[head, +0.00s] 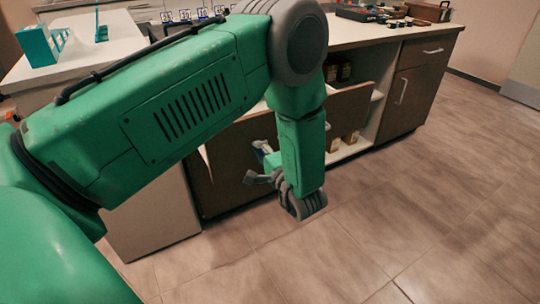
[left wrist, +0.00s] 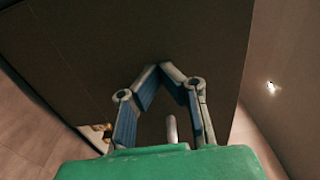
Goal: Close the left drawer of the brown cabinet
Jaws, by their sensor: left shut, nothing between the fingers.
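The brown cabinet (head: 404,112) stands under a pale countertop in the head view. A brown front panel (head: 228,182), seemingly the left drawer, stands out from the cabinet, with open shelf space behind it. My left arm hides its middle. In the left wrist view the dark panel (left wrist: 70,45) fills most of the picture, with a pale handle (left wrist: 171,130) low between my fingers. My left gripper (head: 257,163) is in front of the panel; its fingertips meet in the left wrist view (left wrist: 158,72). I cannot tell whether they touch the panel. My right gripper is not in view.
Small bottles (head: 346,71) stand on the shelf behind the panel. A closed door with a handle (head: 401,91) is at the cabinet's right. A green rack (head: 40,45) stands on the left counter. The tiled floor (head: 400,210) in front is clear.

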